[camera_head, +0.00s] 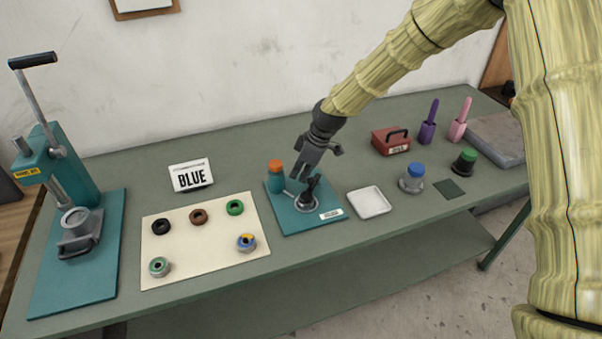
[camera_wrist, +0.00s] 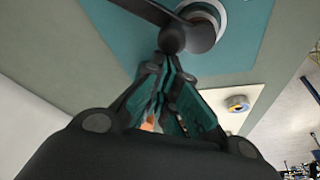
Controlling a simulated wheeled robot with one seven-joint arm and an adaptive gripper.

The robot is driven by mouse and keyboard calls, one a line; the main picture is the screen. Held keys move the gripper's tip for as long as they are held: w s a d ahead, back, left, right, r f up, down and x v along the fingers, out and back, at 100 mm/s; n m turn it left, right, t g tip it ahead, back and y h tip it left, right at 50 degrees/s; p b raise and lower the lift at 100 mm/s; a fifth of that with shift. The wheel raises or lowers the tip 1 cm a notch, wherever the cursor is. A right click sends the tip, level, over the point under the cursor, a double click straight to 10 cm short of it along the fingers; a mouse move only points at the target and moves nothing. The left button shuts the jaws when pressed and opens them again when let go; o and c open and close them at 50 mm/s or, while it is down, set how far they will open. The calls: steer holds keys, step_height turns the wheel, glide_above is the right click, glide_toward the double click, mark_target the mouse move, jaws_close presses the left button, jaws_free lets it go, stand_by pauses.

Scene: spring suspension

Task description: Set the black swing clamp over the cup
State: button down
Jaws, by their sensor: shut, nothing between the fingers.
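The black swing clamp (camera_head: 313,187) is on a teal base plate (camera_head: 328,221) near the table's middle. In the wrist view, the dark clamp (camera_wrist: 173,36) has a rounded end and bars, one of them reaching across part of the pale round cup (camera_wrist: 208,12). In the head view the cup (camera_head: 302,205) is partly covered by dark parts. My gripper (camera_head: 301,174) is shut and empty, pointing down at the clamp. In the wrist view its fingertips (camera_wrist: 171,58) are right beside the clamp's rounded end; whether they touch is unclear.
A teal post with an orange top (camera_head: 276,172) stands on the same plate, close left of my gripper. A cream mat (camera_head: 180,245) with several coloured rings lies left. A white tray (camera_head: 369,202) and a blue-topped part (camera_head: 413,178) stand right. A teal lever press (camera_head: 65,170) is far left.

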mark_target(313, 179)
steer(key=v, duration=1.2)
